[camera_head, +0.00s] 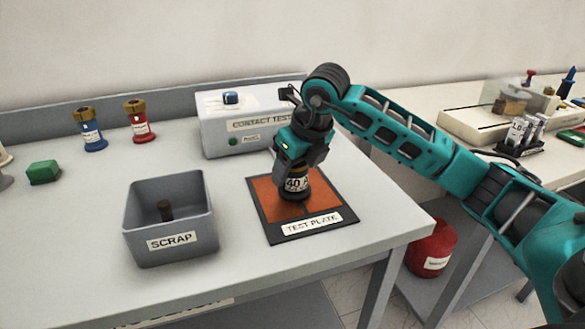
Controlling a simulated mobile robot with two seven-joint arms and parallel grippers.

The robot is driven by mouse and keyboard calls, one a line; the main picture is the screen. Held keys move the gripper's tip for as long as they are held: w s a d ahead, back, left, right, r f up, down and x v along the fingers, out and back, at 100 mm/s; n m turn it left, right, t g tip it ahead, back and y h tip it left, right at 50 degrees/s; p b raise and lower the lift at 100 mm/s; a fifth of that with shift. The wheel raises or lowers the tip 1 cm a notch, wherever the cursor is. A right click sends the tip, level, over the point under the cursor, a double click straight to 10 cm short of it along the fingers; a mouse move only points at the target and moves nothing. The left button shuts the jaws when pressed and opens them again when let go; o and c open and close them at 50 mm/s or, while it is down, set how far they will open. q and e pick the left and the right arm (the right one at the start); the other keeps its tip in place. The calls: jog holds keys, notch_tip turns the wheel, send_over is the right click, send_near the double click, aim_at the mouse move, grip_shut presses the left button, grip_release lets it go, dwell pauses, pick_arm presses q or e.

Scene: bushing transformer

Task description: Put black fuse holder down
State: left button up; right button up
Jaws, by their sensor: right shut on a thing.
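The black fuse holder (296,184) has a pale label reading "40 A" and stands upright at the middle of the orange test plate (265,213). It looks to be touching the plate, though a small gap cannot be ruled out. My right gripper (297,168) points down over the holder and is shut on its upper part, hiding its top. The plate has a black border and a "TEST PLATE" label along its front. My left gripper is not in view.
The contact tester box (215,138) stands behind. A blue holder (91,132), a red holder (139,124) and a green block (43,172) are at the back left. The front table is clear.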

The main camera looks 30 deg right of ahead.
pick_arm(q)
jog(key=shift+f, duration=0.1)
pick_arm(e)
jog(key=o, duration=1.2)
jog(key=shift+f, duration=0.15)
jog(key=shift+r, duration=0.35)
pick_arm(q)
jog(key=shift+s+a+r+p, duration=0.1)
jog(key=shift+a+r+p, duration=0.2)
jog(key=shift+p, duration=0.3)
pick_arm(e)
jog(key=v, duration=1.1)
jog(key=shift+s+r, duration=0.25)
jog(key=shift+r, duration=0.05)
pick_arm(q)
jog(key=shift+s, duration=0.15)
